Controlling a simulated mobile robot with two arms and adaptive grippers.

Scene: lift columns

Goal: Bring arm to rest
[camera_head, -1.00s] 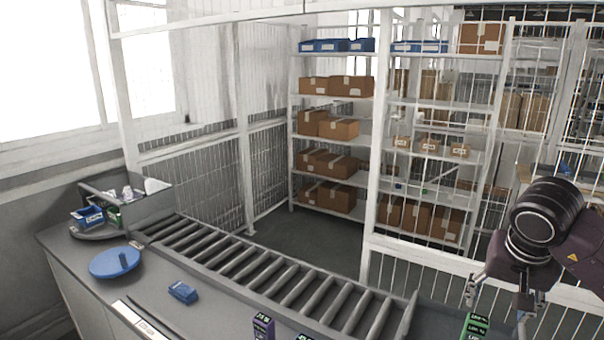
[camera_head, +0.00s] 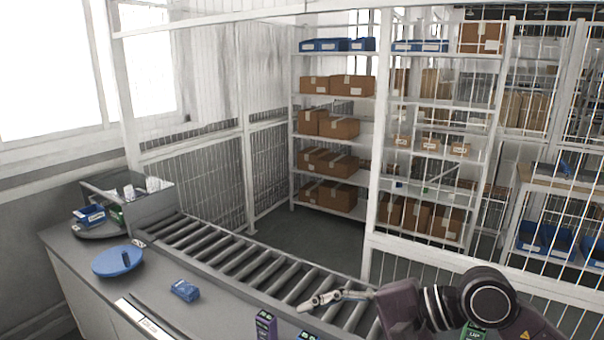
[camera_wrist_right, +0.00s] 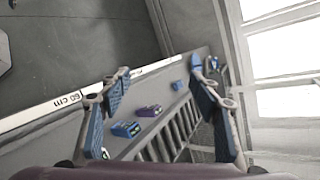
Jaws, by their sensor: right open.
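My right arm comes in from the right of the head view, and its right gripper (camera_head: 325,298) points left above the roller conveyor (camera_head: 250,267). In the right wrist view the two blue-padded fingers of the right gripper (camera_wrist_right: 160,78) stand wide apart with nothing held between them. My left arm and gripper are in neither view.
A blue packet (camera_head: 185,290), a purple box (camera_head: 265,326) and a blue box (camera_head: 306,336) stand on the counter. A blue disc (camera_head: 118,261) lies left. Wire fence (camera_head: 430,265) stands behind the conveyor.

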